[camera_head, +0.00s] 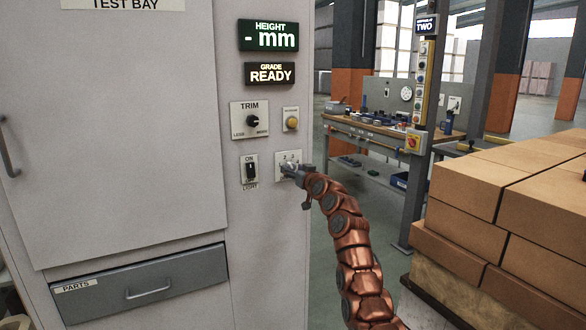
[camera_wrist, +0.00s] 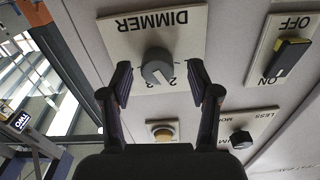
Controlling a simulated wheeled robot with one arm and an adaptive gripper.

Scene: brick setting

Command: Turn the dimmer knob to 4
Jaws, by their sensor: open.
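The dimmer plate (camera_head: 281,157) is on the cabinet's front, right of the light switch, mostly hidden by my gripper in the head view. In the wrist view the plate (camera_wrist: 120,38) appears upside down with the word DIMMER. Its round grey knob (camera_wrist: 157,67) sits near the middle of the plate. My gripper (camera_wrist: 160,82) is open, one finger on each side of the knob, with visible gaps. It also shows in the head view (camera_head: 291,171) at the plate.
A light switch (camera_head: 250,168), a TRIM knob (camera_head: 252,120) and a yellow button (camera_head: 292,123) sit close by on the panel. A drawer (camera_head: 140,287) is lower left. Stacked boxes (camera_head: 500,200) stand at right, with a workbench (camera_head: 375,130) behind.

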